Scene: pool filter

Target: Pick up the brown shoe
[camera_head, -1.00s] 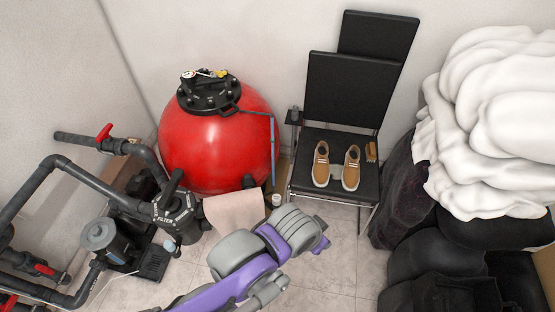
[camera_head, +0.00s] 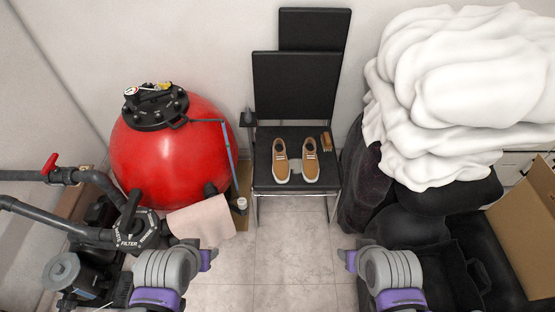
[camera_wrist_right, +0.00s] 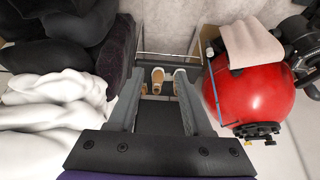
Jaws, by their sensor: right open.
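A pair of brown shoes with white soles sits side by side on the black chair seat, the left shoe (camera_head: 281,161) and the right shoe (camera_head: 311,160). In the right wrist view, one shoe (camera_wrist_right: 157,81) shows between my fingers and the other (camera_wrist_right: 179,80) is partly hidden by a finger. My right gripper (camera_head: 349,259) is open and empty, in front of the chair and apart from the shoes; its spread fingers also show in the right wrist view (camera_wrist_right: 161,78). My left gripper (camera_head: 208,259) is at lower left, apart from the shoes; its jaws are unclear.
The black chair (camera_head: 262,178) stands against the wall with a brown brush (camera_head: 326,142) on its seat. A red filter tank (camera_head: 165,160) and pipes stand left. White cloth (camera_head: 450,90) on dark bags (camera_head: 410,235) fills the right. Tiled floor (camera_head: 290,240) before the chair is clear.

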